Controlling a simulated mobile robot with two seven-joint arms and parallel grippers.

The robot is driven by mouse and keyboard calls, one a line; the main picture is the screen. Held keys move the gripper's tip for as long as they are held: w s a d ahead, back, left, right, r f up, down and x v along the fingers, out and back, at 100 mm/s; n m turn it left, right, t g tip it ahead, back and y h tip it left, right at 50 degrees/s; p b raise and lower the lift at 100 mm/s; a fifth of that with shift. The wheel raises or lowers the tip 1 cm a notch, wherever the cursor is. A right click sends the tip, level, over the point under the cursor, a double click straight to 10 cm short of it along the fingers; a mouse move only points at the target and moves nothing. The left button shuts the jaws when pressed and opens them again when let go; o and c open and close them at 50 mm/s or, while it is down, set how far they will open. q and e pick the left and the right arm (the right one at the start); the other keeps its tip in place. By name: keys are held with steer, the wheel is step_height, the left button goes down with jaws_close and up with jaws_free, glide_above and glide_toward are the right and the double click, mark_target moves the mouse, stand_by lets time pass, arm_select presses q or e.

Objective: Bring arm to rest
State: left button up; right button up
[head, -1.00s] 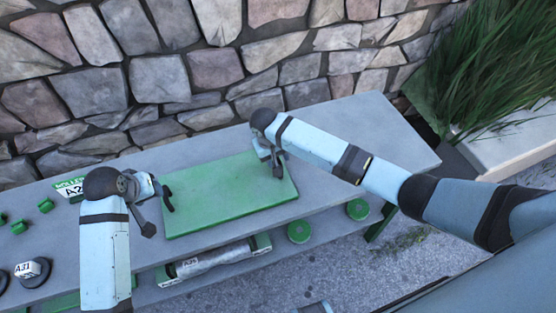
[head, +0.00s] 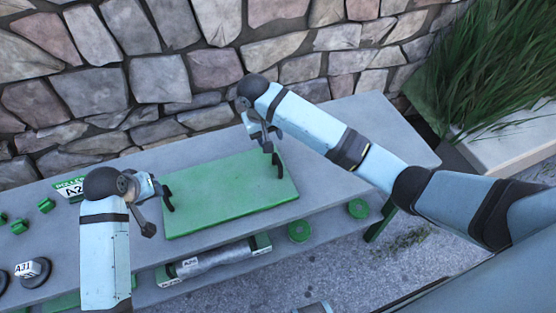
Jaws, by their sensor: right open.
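My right gripper (head: 273,158) is open and empty. It hangs over the far right part of the green mat (head: 225,200), with its fingers pointing down. My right arm reaches in from the right edge of the head view. My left gripper (head: 159,217) is at the left edge of the green mat. Its fingers are apart with nothing seen between them. My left arm comes up from the bottom left.
A grey bench (head: 340,135) carries the mat. At left lie a roller sign (head: 72,188), small green blocks (head: 46,205) and a part labelled A31 (head: 30,272). A grey roller (head: 215,260) and green discs (head: 299,231) sit on the lower shelf. A stone wall (head: 200,60) stands behind.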

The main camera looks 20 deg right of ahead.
stand_by(0.6)
